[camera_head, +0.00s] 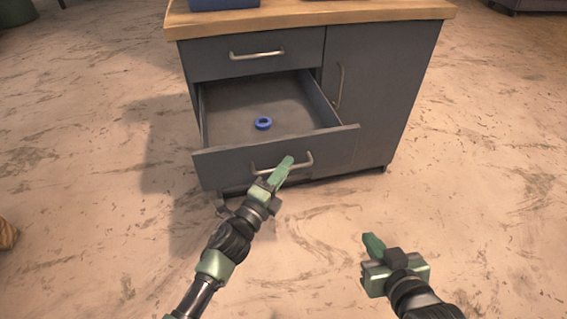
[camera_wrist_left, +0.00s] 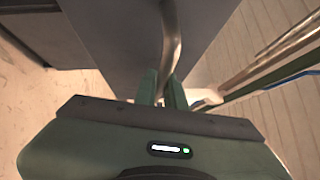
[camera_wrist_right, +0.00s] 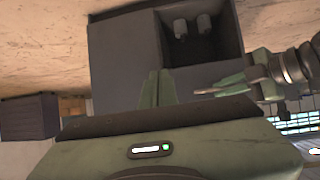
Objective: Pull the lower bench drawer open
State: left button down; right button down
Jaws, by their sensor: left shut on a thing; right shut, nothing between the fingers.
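The lower bench drawer (camera_head: 225,168) stands pulled out of the grey bench, its inside open to view. A blue ring (camera_head: 263,123) lies on its floor. My left gripper (camera_head: 283,168) is shut on the metal bar handle (camera_head: 308,161) of this drawer. In the left wrist view the handle (camera_wrist_left: 172,32) runs between the fingers (camera_wrist_left: 162,88). My right gripper (camera_head: 373,244) is shut and empty, over the floor right of and in front of the drawer. Its closed fingers also show in the right wrist view (camera_wrist_right: 157,88).
The upper drawer (camera_head: 290,56) is shut above the open one. A cupboard door (camera_head: 385,90) with an upright handle is shut at the right. A blue container (camera_head: 222,4) stands on the wooden bench top (camera_head: 300,13).

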dwell(0.3)
pick_arm(q)
jog(key=c, duration=1.5)
grip_release()
jog(key=shift+s, duration=0.1)
